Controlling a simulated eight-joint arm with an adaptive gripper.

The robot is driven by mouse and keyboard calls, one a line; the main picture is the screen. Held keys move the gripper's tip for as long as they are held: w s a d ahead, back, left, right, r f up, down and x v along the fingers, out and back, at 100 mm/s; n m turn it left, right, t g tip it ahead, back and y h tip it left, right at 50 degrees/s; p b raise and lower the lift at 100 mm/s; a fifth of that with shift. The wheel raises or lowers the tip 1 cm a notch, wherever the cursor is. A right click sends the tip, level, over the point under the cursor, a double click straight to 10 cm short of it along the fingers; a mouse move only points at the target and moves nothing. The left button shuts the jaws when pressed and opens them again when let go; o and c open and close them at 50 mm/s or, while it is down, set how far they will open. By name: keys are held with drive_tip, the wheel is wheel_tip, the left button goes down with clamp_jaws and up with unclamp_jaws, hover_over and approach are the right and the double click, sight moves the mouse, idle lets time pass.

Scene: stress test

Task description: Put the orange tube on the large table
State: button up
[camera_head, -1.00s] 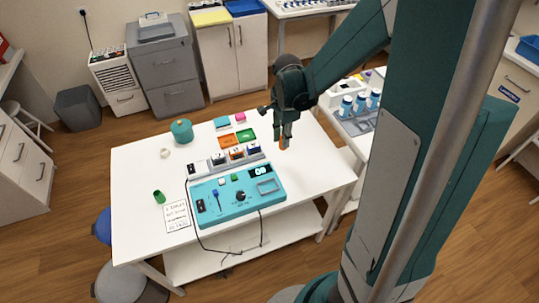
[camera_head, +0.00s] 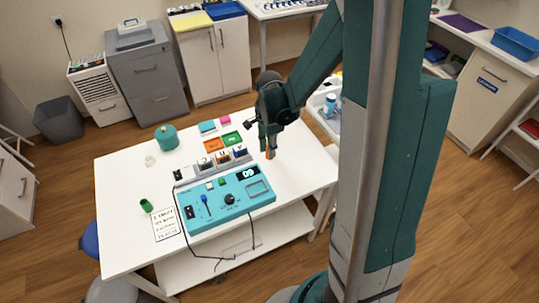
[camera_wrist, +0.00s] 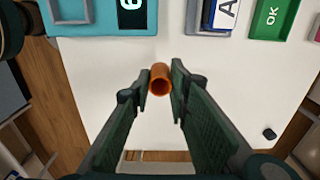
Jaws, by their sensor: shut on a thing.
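The orange tube (camera_wrist: 160,80) is held between the two fingertips of my gripper (camera_wrist: 160,91) in the wrist view, its open end facing the camera. In the head view the tube (camera_head: 269,154) shows as a small orange piece below my gripper (camera_head: 268,140). The gripper is over the right part of the large white table (camera_head: 298,168). I cannot tell whether the tube touches the tabletop.
A teal control panel (camera_head: 228,197) stands left of the gripper. Behind it are small blocks and an orange tray (camera_head: 214,145) and a green tray (camera_head: 231,138). A green cup (camera_head: 146,205) and a teal pot (camera_head: 166,138) are farther left. The table's right side is mostly clear.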

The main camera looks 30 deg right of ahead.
drive_tip(key=shift+f, duration=1.9)
drive_tip(key=shift+f+b, duration=0.15)
drive_tip(key=shift+b, duration=0.3)
drive_tip(key=o, duration=0.8)
drive_tip(key=shift+c, duration=0.2)
drive_tip(key=shift+r, duration=0.25)
wheel_tip(320, 180, up, 12)
drive_tip(key=p, duration=0.2)
